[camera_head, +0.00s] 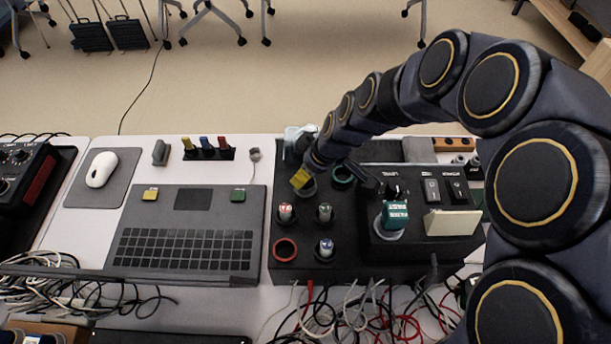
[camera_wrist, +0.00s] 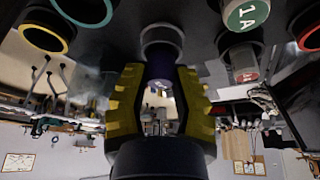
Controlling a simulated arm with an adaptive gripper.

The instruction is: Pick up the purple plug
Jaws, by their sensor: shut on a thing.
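In the wrist view, my gripper (camera_wrist: 160,100) has its two yellow-padded fingers on either side of the dark purple plug (camera_wrist: 160,68) and is shut on it. The plug is in line with a grey ring (camera_wrist: 162,34) on the dark panel. I cannot tell whether its end is inside the ring or just clear of it. In the head view, my gripper (camera_head: 301,178) is low over the back left part of the black test box (camera_head: 300,262). The plug is hidden there behind the gripper.
Red-topped (camera_head: 285,210), green-topped (camera_head: 325,211) and blue-topped (camera_head: 326,246) plugs stand nearby. A red ring (camera_head: 285,250) and a teal ring (camera_head: 343,173) are empty. A larger green plug (camera_head: 396,215) stands at right. A laptop (camera_head: 180,235) is left; cables (camera_head: 355,310) lie in front.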

